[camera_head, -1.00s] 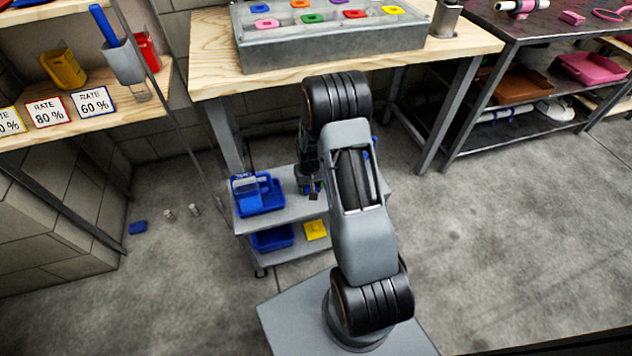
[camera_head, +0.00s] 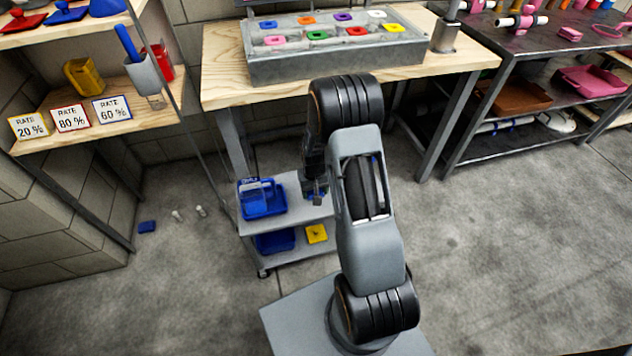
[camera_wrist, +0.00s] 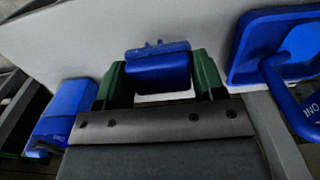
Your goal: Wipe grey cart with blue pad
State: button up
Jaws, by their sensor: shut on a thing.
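The grey cart (camera_head: 285,219) stands under the front of the wooden workbench. It has a top deck and a lower shelf. My gripper (camera_head: 316,200) is over the top deck, right of the blue caddy (camera_head: 262,203). In the wrist view my gripper (camera_wrist: 160,82) has its green fingers shut on the blue pad (camera_wrist: 158,70). The pale cart top (camera_wrist: 205,30) lies beyond the pad, but I cannot tell whether they touch. The caddy shows at the right of the wrist view (camera_wrist: 255,50). My arm hides the cart's right part in the head view.
A blue bin (camera_head: 275,242) and a yellow item (camera_head: 316,234) sit on the lower shelf. Another blue object (camera_wrist: 65,112) is at the left in the wrist view. The wooden workbench (camera_head: 225,88) overhangs behind. Floor at right is clear.

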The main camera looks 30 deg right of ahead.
jog(key=shift+r+p, duration=0.55)
jog(key=shift+r, duration=0.55)
